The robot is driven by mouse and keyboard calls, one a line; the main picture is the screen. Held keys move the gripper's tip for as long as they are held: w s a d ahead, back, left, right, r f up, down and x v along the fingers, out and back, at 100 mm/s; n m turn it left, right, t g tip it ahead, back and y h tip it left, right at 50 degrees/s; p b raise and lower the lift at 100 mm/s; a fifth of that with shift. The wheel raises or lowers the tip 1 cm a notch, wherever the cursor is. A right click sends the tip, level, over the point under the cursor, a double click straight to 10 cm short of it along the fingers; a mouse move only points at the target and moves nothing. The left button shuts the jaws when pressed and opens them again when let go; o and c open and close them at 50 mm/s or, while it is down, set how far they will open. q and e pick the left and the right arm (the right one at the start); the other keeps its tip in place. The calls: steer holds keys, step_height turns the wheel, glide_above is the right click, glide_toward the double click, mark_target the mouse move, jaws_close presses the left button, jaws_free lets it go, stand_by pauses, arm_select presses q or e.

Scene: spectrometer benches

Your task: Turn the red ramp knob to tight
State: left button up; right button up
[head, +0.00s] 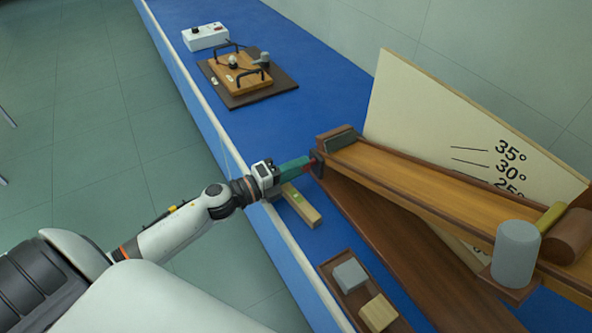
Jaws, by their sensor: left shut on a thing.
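The red ramp knob (312,168) is at the near left end of the wooden ramp (410,183), and only a small red part of it shows. My left gripper (304,165) reaches in from the left, with its green fingers at the knob. It is shut on the knob, and the fingers hide most of it. The tight mark and the knob's turn angle cannot be made out. My right gripper is not in view.
An angle board (430,110) stands behind the ramp. A grey cylinder (515,254) sits at the ramp's right part. A tray (345,305) with two blocks and a wooden bar (302,206) lie in front.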

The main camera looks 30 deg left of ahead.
arm_select(q)
steer(key=shift+m+b, duration=0.35)
steer(key=shift+m, duration=0.65)
steer(key=o, duration=1)
steer(key=shift+c, duration=0.2)
